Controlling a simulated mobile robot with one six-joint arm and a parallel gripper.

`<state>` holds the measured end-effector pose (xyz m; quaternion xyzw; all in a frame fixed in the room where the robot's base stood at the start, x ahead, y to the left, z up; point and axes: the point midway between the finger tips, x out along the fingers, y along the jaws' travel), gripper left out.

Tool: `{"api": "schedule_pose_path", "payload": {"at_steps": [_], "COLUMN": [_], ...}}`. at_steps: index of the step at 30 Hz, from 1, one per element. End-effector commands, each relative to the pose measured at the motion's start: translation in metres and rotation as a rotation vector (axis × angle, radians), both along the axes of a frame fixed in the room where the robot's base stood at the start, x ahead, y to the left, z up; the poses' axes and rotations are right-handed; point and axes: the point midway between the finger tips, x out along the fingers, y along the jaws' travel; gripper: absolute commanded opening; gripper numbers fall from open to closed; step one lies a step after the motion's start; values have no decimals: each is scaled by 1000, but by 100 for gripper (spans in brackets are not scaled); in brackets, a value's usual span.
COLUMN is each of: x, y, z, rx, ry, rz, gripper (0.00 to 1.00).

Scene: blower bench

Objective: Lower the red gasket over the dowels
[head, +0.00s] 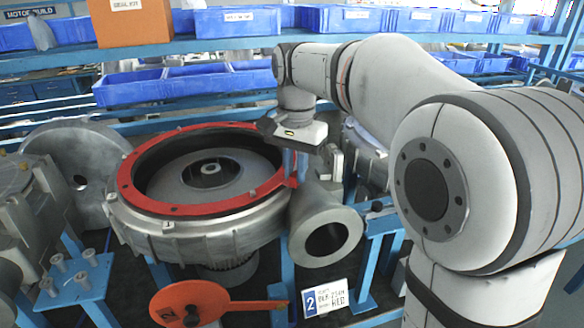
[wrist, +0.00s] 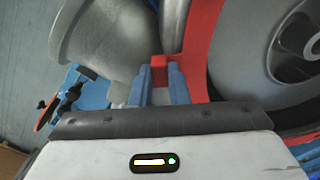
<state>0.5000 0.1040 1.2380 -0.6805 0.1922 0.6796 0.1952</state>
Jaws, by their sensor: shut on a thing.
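The red gasket (head: 152,204) is a flat ring that lies level along the top rim of the grey blower housing (head: 190,236). I cannot tell whether it rests on the rim or sits slightly above it. My gripper (head: 294,170) is at the ring's right side, pointing down. In the wrist view the blue fingers of my gripper (wrist: 159,84) are shut on the gasket's red tab (wrist: 159,70), and part of the red ring (wrist: 203,45) shows beside them. The dowels cannot be made out clearly; the ring and my gripper may hide them.
A red paddle-shaped plate (head: 190,302) and a white label (head: 325,298) are in front. A grey disc (head: 75,170) stands at left. Blue bins (head: 190,85) line the shelf behind.

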Motion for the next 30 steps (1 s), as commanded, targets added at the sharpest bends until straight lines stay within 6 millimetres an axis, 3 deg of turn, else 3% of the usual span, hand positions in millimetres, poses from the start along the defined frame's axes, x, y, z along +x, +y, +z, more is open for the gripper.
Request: {"api": "schedule_pose_path", "payload": {"at_steps": [8, 9, 18, 26, 30], "x": [0, 0, 0, 0, 0], "y": [0, 0, 0, 0, 0], "z": [-1, 0, 0, 1, 16], "rx": [0, 0, 0, 0, 1], "ry": [0, 0, 0, 0, -3], "rz": [0, 0, 0, 0, 0], "gripper": [0, 16, 40, 40, 40]}}
